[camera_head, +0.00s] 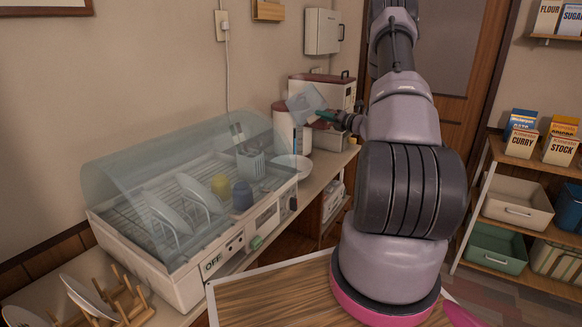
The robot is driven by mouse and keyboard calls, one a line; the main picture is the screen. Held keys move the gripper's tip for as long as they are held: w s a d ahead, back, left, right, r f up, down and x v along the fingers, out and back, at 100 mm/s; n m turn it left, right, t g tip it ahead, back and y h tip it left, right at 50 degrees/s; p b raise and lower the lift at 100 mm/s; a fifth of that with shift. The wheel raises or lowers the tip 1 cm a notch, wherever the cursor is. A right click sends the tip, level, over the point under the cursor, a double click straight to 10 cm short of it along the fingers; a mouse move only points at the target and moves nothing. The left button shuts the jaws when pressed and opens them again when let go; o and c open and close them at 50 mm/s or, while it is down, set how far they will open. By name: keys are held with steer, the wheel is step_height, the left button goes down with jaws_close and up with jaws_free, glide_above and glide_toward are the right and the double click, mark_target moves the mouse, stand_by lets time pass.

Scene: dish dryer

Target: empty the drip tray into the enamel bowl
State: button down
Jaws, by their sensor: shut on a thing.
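My gripper (327,117) is at the far end of my arm, shut on a pale grey, see-through-looking piece that I take to be the drip tray (304,102). The tray is tilted steeply and held in the air to the left of the gripper. A white bowl (291,168), probably the enamel bowl, stands on the counter at the right end of the dish dryer, below the tray. What the bowl holds is too small to tell. I cannot tell if any water is left in the tray.
The dish dryer (160,262) has a clear curved cover, with plates, two cups and a cutlery holder inside. A red-and-white canister (287,128) stands behind the bowl. A wooden plate rack (130,303) is at lower left. Shelves with boxes and bins (517,209) stand at right.

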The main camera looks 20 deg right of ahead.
steer(key=shift+s+a+f+n, duration=0.1)
steer(key=shift+a+f+n, duration=0.1)
steer(key=shift+n, duration=0.1)
steer(key=shift+s+a+f+n, duration=0.1)
steer(key=shift+a+f+n, duration=0.2)
steer(key=shift+f+n, duration=0.45)
stand_by(0.6)
steer(key=d+r+m, duration=0.1)
steer(key=r+m, duration=0.1)
steer(key=w+d+r+m, duration=0.1)
steer(key=d+r+m, duration=0.1)
steer(key=shift+w+m, duration=0.15)
steer(key=shift+m, duration=0.1)
steer(key=w+d+r+m, duration=0.2)
steer(key=d+r+m, duration=0.2)
steer(key=d+m, duration=0.1)
steer(key=shift+w+m+b, duration=0.15)
steer(key=shift+m+b, duration=0.2)
steer(key=shift+m, duration=0.15)
steer(key=shift+d, duration=0.1)
